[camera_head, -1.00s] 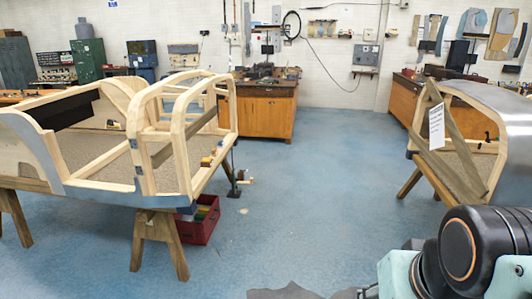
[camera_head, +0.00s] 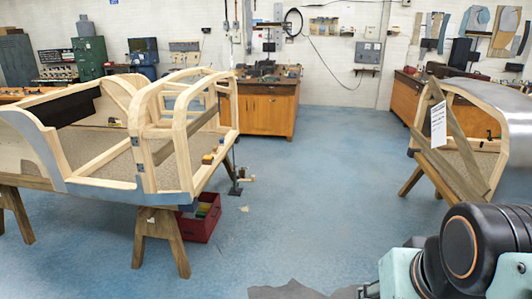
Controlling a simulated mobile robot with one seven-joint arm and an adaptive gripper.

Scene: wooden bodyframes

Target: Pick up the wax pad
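I cannot make out a wax pad for certain. Several small wooden and coloured items (camera_head: 209,157) lie on the right edge of the left wooden bodyframe (camera_head: 147,178), too small to name. My arm shows at the bottom right as a dark joint with pale green links. My gripper cannot be made out; the arm runs off the bottom edge of the picture.
The left bodyframe rests on wooden trestles (camera_head: 160,232), with a red crate (camera_head: 199,220) beneath. Another bodyframe (camera_head: 470,140) on trestles stands at the right. Wooden cabinets (camera_head: 264,108) line the back. The blue floor (camera_head: 320,170) between is clear.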

